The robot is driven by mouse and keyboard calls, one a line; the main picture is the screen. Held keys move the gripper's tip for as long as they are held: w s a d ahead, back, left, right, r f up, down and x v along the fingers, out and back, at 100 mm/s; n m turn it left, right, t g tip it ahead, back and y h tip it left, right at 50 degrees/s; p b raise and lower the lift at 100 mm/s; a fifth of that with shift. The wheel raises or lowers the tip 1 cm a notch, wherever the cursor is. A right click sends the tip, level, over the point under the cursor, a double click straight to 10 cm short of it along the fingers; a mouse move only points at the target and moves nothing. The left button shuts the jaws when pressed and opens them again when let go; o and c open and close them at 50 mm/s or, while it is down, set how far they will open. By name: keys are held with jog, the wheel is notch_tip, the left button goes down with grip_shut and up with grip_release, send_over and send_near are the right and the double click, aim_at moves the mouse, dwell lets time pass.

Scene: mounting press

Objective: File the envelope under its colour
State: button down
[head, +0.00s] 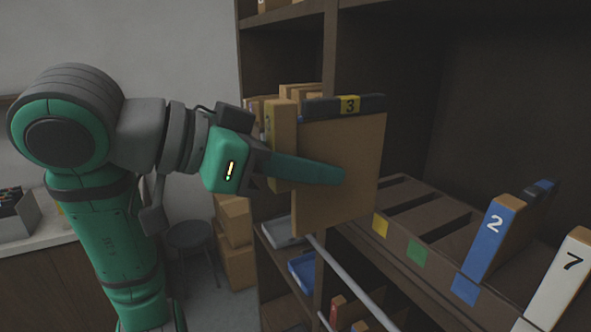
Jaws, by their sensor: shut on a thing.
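The envelope (338,190) is a flat tan piece with a dark strip along its top edge, which carries a yellow tag marked 3. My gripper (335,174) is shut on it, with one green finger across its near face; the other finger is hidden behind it. The envelope is upright, in front of the slotted rack (408,243). The rack's front has a yellow square (380,225), a green square (417,252) and a blue square (465,288). A blue file marked 2 (493,235) and a white file marked 7 (560,282) stand at its right part.
Dark shelving uprights (335,50) rise behind the envelope. Several tan boxes or files (283,115) stand on the shelf behind my gripper. A pale rail (350,280) runs below the rack. A stool (190,235) and stacked cartons (235,240) are on the floor.

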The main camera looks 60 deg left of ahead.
jog(key=w+d, duration=0.1)
jog(key=w, duration=1.7)
jog(key=shift+d, duration=0.25)
jog(key=shift+s, duration=0.2)
jog(key=shift+f, duration=0.15)
jog(key=shift+f, duration=1.9)
jog(key=shift+f, duration=0.1)
jog(key=shift+f, duration=1.9)
